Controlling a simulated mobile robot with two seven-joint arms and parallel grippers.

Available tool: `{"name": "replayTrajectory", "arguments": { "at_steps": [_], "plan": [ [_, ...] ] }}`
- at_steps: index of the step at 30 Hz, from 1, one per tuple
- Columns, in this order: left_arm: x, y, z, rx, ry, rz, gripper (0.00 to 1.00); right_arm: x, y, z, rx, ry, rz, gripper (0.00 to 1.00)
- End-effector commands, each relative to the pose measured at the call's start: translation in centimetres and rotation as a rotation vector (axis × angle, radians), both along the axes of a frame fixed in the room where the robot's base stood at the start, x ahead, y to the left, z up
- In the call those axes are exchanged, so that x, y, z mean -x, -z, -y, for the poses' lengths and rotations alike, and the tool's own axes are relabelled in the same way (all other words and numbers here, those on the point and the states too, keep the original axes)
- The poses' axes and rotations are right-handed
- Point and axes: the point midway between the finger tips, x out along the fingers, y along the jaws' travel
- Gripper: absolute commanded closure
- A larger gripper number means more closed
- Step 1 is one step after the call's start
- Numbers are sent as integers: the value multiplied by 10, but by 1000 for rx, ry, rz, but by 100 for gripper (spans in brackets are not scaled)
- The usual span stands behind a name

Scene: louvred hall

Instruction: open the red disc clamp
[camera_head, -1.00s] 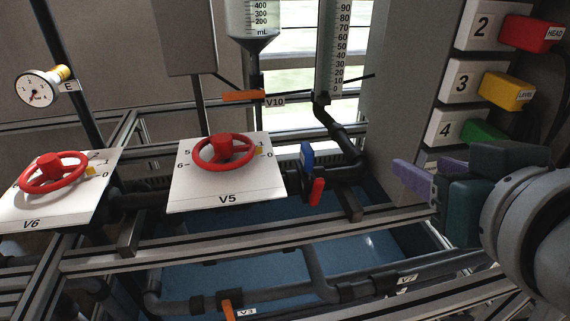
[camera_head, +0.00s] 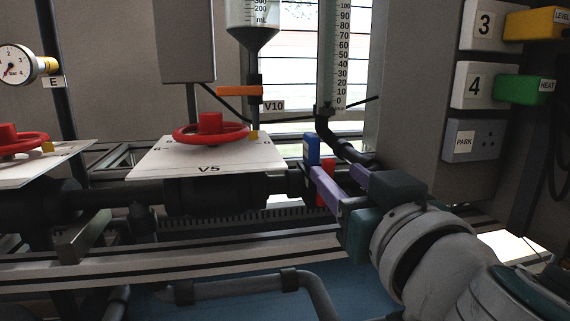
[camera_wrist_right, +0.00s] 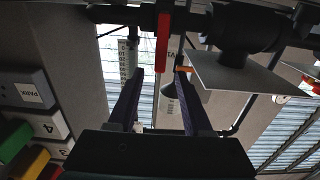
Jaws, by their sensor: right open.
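The red handle of the clamp (camera_head: 325,193) is on the pipe just right of the V5 panel. In the head view my fingers partly hide it. In the right wrist view the red handle (camera_wrist_right: 163,40) is a narrow upright bar on the dark pipe, its lower end between the lines of my fingers. My right gripper (camera_head: 333,170) has purple fingers and is open beside the clamp. In the wrist view its fingertips (camera_wrist_right: 160,74) are spread either side of the bar's lower end. I cannot tell whether they touch it. My left gripper is not in view.
A blue handle (camera_head: 311,148) stands close above the red one. The V5 panel (camera_head: 212,163) with its red handwheel (camera_head: 211,132) is to the left. A measuring tube (camera_head: 331,60) rises behind. A grey cabinet with the PARK socket (camera_head: 475,140) is to the right.

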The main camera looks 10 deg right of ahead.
Motion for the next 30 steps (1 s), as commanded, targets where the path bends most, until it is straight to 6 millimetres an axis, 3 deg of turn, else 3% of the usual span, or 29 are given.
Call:
{"name": "replayTrajectory", "arguments": {
  "at_steps": [3, 9, 21, 30],
  "plan": [
    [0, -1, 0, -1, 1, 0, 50, -23, -1, -1, 2, 0, 2, 50],
    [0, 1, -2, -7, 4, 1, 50, -47, 0, -1, 1, 1, 0, 50],
    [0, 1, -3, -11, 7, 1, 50, -55, 0, -2, -1, 0, -1, 50],
    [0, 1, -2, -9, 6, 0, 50, -54, 0, -2, -1, 1, -1, 84]
  ]
}}
